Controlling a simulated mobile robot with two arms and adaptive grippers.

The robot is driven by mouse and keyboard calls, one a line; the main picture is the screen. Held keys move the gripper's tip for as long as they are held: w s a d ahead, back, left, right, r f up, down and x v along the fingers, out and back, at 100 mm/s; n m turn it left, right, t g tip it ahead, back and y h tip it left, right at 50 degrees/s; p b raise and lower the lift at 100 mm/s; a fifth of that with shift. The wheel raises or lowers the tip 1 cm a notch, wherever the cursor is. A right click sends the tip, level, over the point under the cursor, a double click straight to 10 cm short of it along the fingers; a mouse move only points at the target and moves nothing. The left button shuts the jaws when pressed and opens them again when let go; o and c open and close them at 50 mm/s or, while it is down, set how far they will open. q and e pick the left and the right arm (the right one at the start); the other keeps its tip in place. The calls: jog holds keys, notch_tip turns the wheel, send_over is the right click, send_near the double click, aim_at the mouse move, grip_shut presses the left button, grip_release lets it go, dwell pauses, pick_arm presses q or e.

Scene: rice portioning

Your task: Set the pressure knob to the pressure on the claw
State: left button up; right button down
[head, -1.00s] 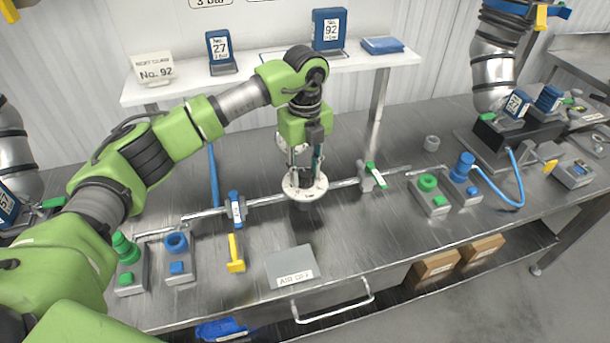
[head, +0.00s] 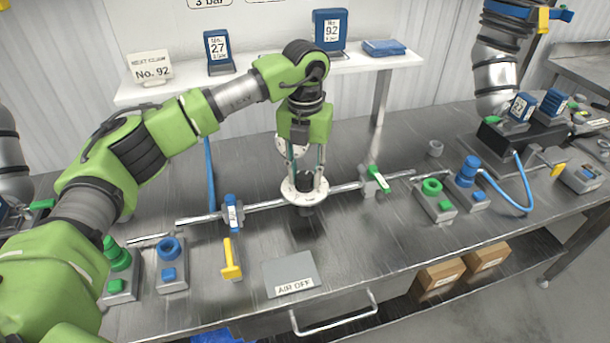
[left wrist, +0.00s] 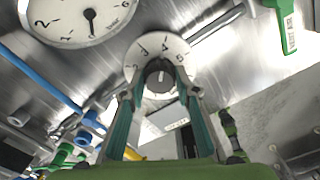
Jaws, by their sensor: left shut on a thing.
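The dark pressure knob (head: 305,181) sits on a white round dial (head: 292,196) on the air line, in the middle of the bench. My left gripper (head: 305,184) reaches down from above and is shut on the knob. In the left wrist view the two fingers stand either side of the knob (left wrist: 160,73), and numbers show around the dial (left wrist: 160,45); its exact setting is hard to read. A blue claw plate (head: 330,30) marked No. 92 stands on the shelf; its pressure print is too small to read surely. My right gripper is not in view.
A card (head: 150,67) reading No. 92 and a blue No. 27 plate (head: 219,50) stand on the shelf. A white gauge (left wrist: 80,15) is close to the dial. Blue (head: 233,212) and green (head: 378,178) valve handles flank the knob. An AIR OFF plate (head: 290,270) lies in front.

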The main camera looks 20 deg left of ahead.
aim_at(305, 175)
pick_arm(q)
jog(key=shift+m, duration=0.3)
jog(key=o, duration=1.1)
notch_tip(305, 175, up, 12)
jog(key=shift+r, duration=0.1)
